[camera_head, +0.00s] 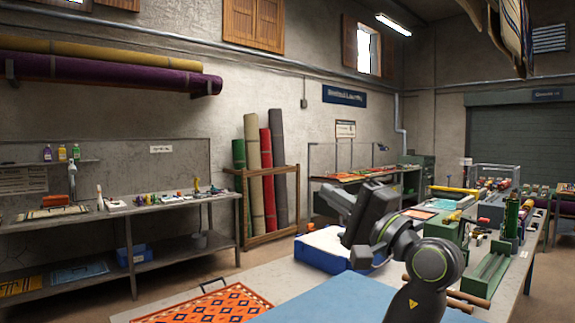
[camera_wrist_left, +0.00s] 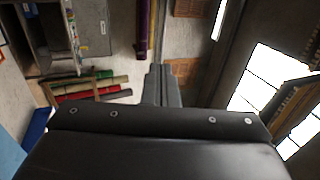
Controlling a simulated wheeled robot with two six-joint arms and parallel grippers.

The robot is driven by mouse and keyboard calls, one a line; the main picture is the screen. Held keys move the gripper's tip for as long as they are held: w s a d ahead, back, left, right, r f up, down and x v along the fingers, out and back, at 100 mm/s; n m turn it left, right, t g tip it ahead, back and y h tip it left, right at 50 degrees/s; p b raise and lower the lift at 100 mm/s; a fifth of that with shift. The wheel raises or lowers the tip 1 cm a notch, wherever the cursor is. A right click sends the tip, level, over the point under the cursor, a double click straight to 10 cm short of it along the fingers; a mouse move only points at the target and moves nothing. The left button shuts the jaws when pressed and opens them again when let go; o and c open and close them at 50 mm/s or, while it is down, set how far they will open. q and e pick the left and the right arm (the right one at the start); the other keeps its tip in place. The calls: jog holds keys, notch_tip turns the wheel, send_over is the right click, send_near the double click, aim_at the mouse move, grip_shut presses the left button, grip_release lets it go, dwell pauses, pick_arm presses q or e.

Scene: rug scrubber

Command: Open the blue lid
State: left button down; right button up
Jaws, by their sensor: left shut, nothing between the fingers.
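My left gripper (camera_head: 331,192) is raised above the table, pointing up and to the left, shut and empty. In the left wrist view its two dark fingers (camera_wrist_left: 162,80) lie together with nothing between them. A blue box (camera_head: 318,257) with a white top area stands on the table below and behind it, apart from the fingers, partly hidden by my arm. A flat light-blue surface (camera_head: 325,302) lies in the foreground; I cannot tell whether it is the lid. Blue also shows at the edge of the left wrist view (camera_wrist_left: 38,127). My right gripper is not in view.
An orange patterned rug (camera_head: 205,305) lies at the front left. A green machine (camera_head: 490,268), a green bottle (camera_head: 511,217) and wooden rollers (camera_head: 470,300) crowd the table's right side. Rolled rugs (camera_head: 268,175) stand in a rack by the wall. The air around the gripper is clear.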

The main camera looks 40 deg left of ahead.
pick_arm(q)
jog(key=s+p+x, duration=0.1)
jog(key=p+x, duration=0.3)
jog(key=x, duration=0.8)
jog(key=shift+w+p, duration=0.35)
jog(key=shift+w, duration=0.1)
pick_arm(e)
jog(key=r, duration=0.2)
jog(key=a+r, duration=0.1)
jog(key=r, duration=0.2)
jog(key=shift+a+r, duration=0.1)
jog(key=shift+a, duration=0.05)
pick_arm(q)
jog(key=shift+f, duration=0.2)
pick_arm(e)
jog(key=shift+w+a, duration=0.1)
